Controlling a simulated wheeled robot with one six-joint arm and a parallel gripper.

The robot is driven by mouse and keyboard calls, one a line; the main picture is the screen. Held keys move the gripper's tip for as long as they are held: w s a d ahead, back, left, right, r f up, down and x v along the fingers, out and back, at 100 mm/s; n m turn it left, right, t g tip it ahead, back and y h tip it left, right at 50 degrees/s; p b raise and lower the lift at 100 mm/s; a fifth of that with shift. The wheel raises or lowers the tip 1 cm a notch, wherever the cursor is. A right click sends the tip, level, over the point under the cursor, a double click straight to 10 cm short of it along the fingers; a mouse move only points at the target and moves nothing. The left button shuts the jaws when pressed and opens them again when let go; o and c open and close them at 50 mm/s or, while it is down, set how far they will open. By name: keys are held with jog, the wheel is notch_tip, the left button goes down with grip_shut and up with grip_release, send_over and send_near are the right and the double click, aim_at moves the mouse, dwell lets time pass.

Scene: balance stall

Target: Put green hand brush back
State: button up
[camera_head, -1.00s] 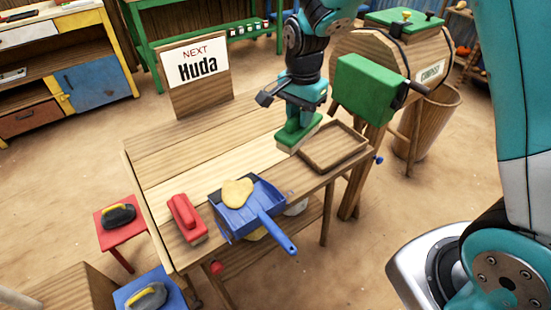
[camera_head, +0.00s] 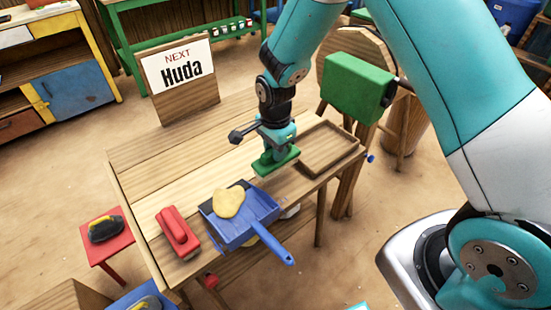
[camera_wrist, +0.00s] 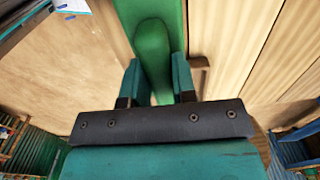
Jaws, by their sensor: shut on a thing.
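My gripper (camera_head: 277,147) is shut on the green hand brush (camera_head: 276,163), above the plank table (camera_head: 190,150). The brush is between the blue dustpan and the shallow wooden tray (camera_head: 354,148). In the wrist view, the two fingers (camera_wrist: 157,82) sit on either side of the brush's green handle (camera_wrist: 152,48). The brush's underside is mostly hidden in both views, and I cannot tell its exact height above the table. The wooden tray at the table's right end looks empty.
A blue dustpan (camera_head: 229,232) with a yellowish lump (camera_head: 229,203) on it lies at the table's front. A red brush (camera_head: 178,233) lies left of it. A "NEXT Huda" sign (camera_head: 181,77) stands at the back. A green box (camera_head: 355,86) stands beyond the tray.

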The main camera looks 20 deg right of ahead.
jog(key=shift+f, duration=2)
jog(key=shift+f, duration=0.15)
jog(key=o, duration=0.9)
